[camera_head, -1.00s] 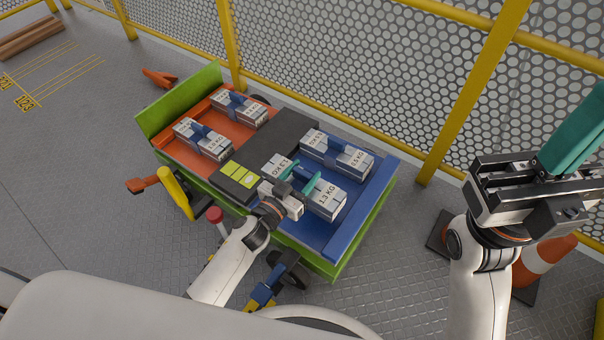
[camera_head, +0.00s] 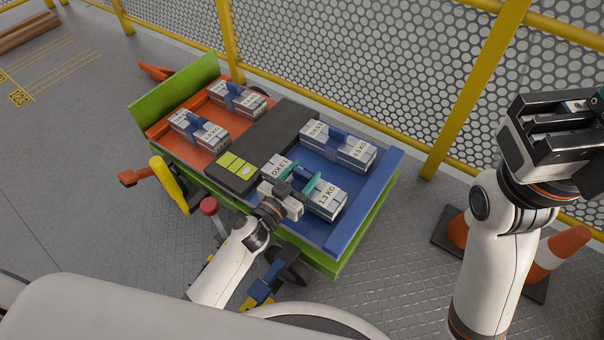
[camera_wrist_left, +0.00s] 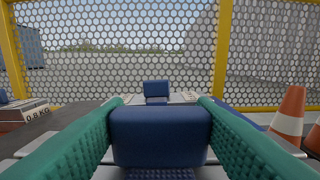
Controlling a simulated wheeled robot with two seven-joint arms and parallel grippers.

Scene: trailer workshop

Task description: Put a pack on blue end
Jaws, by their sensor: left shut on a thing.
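The trailer has a blue end (camera_head: 352,222) at the right and an orange end (camera_head: 166,139) at the left. A white pack marked 1.3 KG (camera_head: 326,200) sits at the near side of the blue end. My left gripper (camera_head: 298,182) is shut on its blue handle, which shows between the teal fingers in the left wrist view (camera_wrist_left: 160,135). A second white pack (camera_head: 352,154) sits behind it on the blue end. Two more packs, one near (camera_head: 200,132) and one far (camera_head: 238,99), sit on the orange end. My right gripper (camera_head: 562,125) is raised at right, away from the trailer, its fingers not clearly visible.
A dark middle section with a yellow-green panel (camera_head: 238,166) divides the two ends. A green board (camera_head: 176,98) stands at the left end. A yellow-framed mesh fence (camera_head: 350,60) runs behind. Orange-white cones (camera_head: 552,250) stand at right. Floor at left is mostly clear.

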